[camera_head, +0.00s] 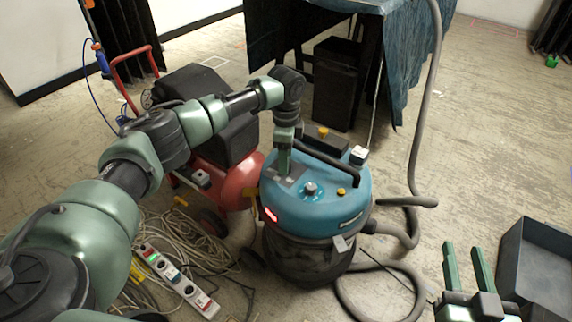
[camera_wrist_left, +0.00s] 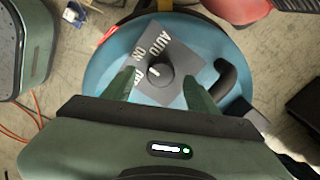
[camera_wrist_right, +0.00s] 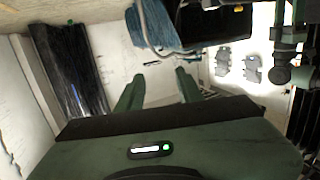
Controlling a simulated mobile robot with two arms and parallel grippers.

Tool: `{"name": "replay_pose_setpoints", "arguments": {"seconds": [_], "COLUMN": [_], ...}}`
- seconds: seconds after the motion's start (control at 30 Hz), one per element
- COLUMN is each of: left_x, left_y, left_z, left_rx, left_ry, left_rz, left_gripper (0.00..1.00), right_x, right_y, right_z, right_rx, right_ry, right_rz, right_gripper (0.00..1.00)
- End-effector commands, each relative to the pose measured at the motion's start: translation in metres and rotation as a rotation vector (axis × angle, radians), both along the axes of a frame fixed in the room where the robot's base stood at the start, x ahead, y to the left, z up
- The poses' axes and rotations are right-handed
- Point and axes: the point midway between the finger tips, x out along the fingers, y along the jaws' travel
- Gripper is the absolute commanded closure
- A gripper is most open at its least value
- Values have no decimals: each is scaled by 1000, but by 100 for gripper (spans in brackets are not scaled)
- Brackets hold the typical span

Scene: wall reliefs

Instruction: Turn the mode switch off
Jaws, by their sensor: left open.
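The mode switch is a round dark knob (camera_wrist_left: 161,76) on a grey plate (camera_wrist_left: 178,48) on top of a blue vacuum (camera_head: 318,213). The left wrist view shows "AUTO" and "ON" printed on the plate above and left of the knob; other lettering is partly hidden by a finger. A short white mark shows on the knob's upper left part. My left gripper (camera_head: 284,160) points down over the plate, open, with one finger on each side of the knob; contact cannot be told. My right gripper (camera_head: 463,248) is open and empty at the lower right, away from the vacuum.
A second dial (camera_head: 310,188) and a black handle (camera_head: 328,161) are on the vacuum's lid. A red compressor (camera_head: 228,181) stands left of it. A grey hose (camera_head: 413,150), coiled cables (camera_head: 190,241) and a power strip (camera_head: 179,283) surround it. A dark bin (camera_head: 535,265) is at right.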

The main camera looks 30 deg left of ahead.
Motion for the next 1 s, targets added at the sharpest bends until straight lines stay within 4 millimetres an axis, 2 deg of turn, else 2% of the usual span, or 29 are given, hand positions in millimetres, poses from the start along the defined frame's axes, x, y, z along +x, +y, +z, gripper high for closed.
{"name": "replay_pose_setpoints", "arguments": {"seconds": [0.03,0.23,0.6,0.63,0.83,1.0], "left_x": [0,0,0,0,0,0], "left_y": [0,0,0,0,0,0], "left_z": [-7,-19,-22,-22,-22,-22], "left_rx": [1,0,0,0,0,0], "left_ry": [1,-1,0,0,0,0], "left_rz": [0,0,0,0,0,1], "left_gripper": [42,42,42,45,100,100], "right_x": [1,3,2,2,2,2], "right_y": [2,5,6,6,6,6], "right_z": [6,30,37,37,37,37], "right_rx": [11,40,48,48,48,47], "right_ry": [-41,-154,-185,-185,-185,-181], "right_rz": [3,11,12,12,12,12], "right_gripper": [64,64,64,64,64,64]}}
